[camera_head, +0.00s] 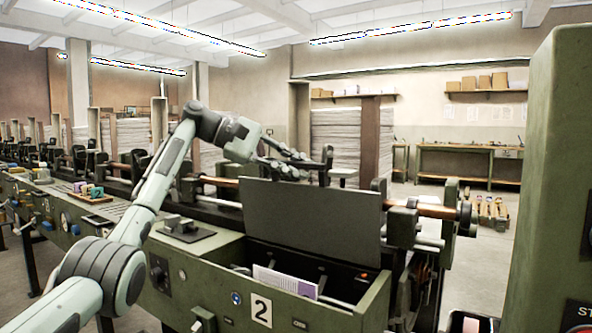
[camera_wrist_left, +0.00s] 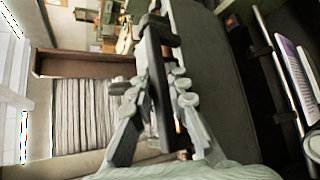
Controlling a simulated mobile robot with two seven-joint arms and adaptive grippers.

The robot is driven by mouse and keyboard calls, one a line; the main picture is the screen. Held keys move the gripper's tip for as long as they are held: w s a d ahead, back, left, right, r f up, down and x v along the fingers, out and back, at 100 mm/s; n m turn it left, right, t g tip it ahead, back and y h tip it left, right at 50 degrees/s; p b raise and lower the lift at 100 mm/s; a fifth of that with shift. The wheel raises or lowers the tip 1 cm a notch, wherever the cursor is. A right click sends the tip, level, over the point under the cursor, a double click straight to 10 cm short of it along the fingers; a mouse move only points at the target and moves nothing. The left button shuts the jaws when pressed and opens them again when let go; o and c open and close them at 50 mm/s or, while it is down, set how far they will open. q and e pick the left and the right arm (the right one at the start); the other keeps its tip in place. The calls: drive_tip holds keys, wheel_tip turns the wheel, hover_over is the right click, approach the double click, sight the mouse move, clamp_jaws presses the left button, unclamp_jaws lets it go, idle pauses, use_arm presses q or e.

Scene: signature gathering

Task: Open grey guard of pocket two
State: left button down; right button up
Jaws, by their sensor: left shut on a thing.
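The grey guard (camera_head: 310,220) of pocket two stands raised, close to upright, above the green housing with the white "2" plate (camera_head: 261,310). Its flat face also fills the middle of the left wrist view (camera_wrist_left: 208,70). My left gripper (camera_head: 318,168) is at the guard's top edge. In the left wrist view its fingers (camera_wrist_left: 157,90) close on either side of a dark bar handle (camera_wrist_left: 157,50) along that edge. Below the guard the pocket is open, with a printed white and purple sheet (camera_head: 286,281) inside. My right gripper is not in view.
A line of green machine stations (camera_head: 95,215) runs away to the left. A shaft with a round end (camera_head: 465,218) is behind the guard on the right. A large green cabinet (camera_head: 550,170) stands at the right edge. Open floor lies beyond the machine.

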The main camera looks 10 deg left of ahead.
use_arm(q)
drive_tip(key=shift+w+r, duration=0.1)
drive_tip(key=shift+r, duration=0.25)
drive_tip(key=c, duration=1.6)
unclamp_jaws()
drive_tip(key=shift+r, duration=0.1)
drive_tip(key=shift+o, duration=0.2)
drive_tip(key=shift+f, duration=0.2)
drive_tip(key=v, duration=1.2)
drive_tip(key=shift+a, duration=0.1)
